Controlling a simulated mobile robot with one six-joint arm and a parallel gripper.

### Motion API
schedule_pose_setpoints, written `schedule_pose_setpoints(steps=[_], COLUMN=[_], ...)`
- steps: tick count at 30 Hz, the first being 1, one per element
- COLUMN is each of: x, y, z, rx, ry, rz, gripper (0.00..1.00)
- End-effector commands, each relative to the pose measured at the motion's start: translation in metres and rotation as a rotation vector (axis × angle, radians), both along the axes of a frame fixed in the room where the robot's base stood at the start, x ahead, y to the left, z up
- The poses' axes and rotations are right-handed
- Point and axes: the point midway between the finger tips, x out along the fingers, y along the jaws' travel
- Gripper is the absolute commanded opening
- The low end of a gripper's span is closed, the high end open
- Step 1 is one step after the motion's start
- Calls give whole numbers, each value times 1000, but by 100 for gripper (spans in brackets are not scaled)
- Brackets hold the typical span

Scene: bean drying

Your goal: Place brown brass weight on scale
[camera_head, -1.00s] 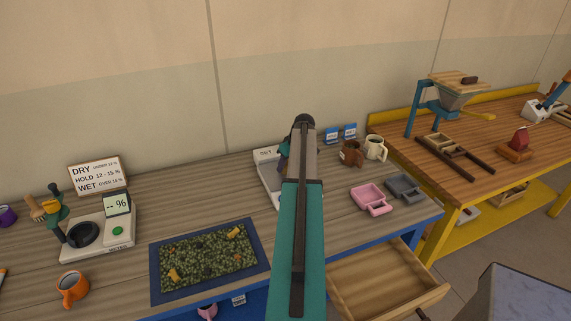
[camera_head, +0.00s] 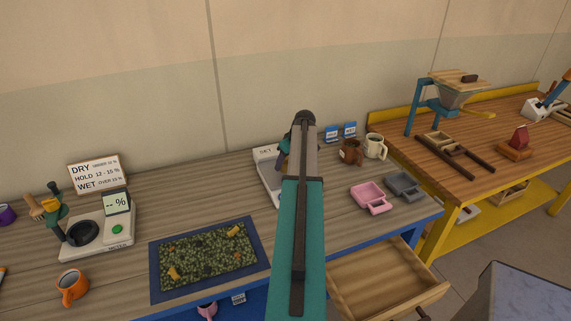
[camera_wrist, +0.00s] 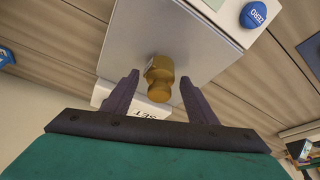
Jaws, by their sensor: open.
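The brass weight (camera_wrist: 159,72), brownish gold with a narrower knob, shows in the wrist view. It appears to rest on the pale grey plate of the scale (camera_wrist: 195,40), near the edge by a white SET label (camera_wrist: 140,113). My gripper (camera_wrist: 159,77) is open, with one purple finger on each side of the weight and visible gaps between. In the head view my arm covers most of the scale (camera_head: 268,178) and hides the weight; only a bit of my gripper (camera_head: 284,150) shows.
A blue ZERO button (camera_wrist: 254,14) sits on the scale's corner. Right of my arm stand a brown mug (camera_head: 350,152), a cream mug (camera_head: 374,147), a pink tray (camera_head: 371,198) and a grey tray (camera_head: 404,186). An open drawer (camera_head: 385,285) juts out below. A bean tray (camera_head: 160,287) lies left.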

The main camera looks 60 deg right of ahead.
Motion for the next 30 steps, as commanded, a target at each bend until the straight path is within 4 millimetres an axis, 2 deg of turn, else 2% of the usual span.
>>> schedule_pose_setpoints(steps=[24,30], x=[-35,-41], y=[8,9], z=[85,99], rx=[-1,0], ry=[-1,0], rz=[0,-1], gripper=[52,52])
